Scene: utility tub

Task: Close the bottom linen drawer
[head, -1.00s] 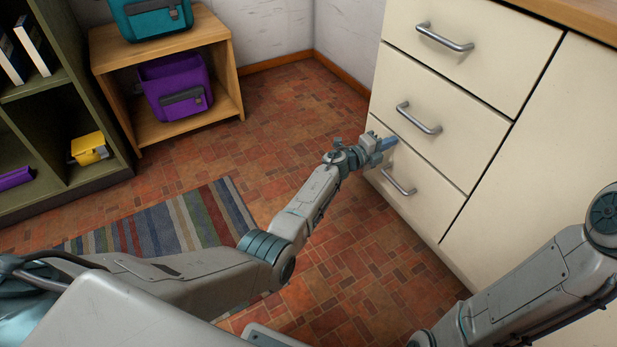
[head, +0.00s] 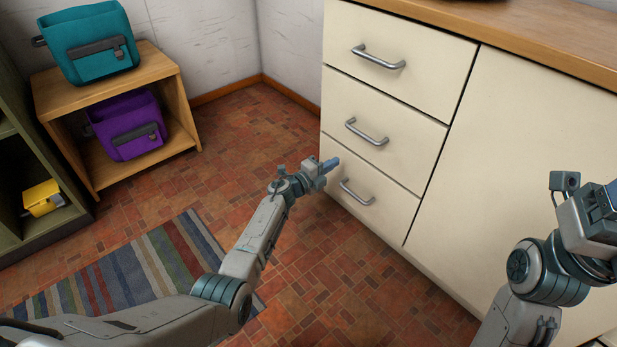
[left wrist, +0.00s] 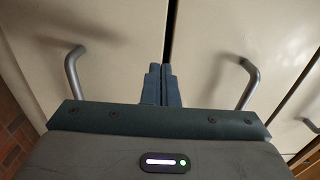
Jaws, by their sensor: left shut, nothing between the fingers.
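The bottom drawer (head: 375,205) is the lowest of three cream drawers, and its front looks flush with the cabinet. Its metal bar handle (head: 357,192) is also on the left in the left wrist view (left wrist: 75,70). My left gripper (head: 332,163) is shut and empty, at the upper left part of the bottom drawer's front. In the left wrist view its fingertips (left wrist: 160,78) point at the dark seam between the bottom and middle drawers; I cannot tell if they touch. My right gripper (head: 597,212) is at the right edge, with its fingertips not clearly visible.
The middle drawer (head: 385,125) and top drawer (head: 410,60) look shut. A wide cabinet panel (head: 520,170) is to their right. A wooden stand (head: 185,115) with teal and purple bags, a green shelf (head: 75,215) and a striped rug (head: 120,275) are at left. The tiled floor between is open.

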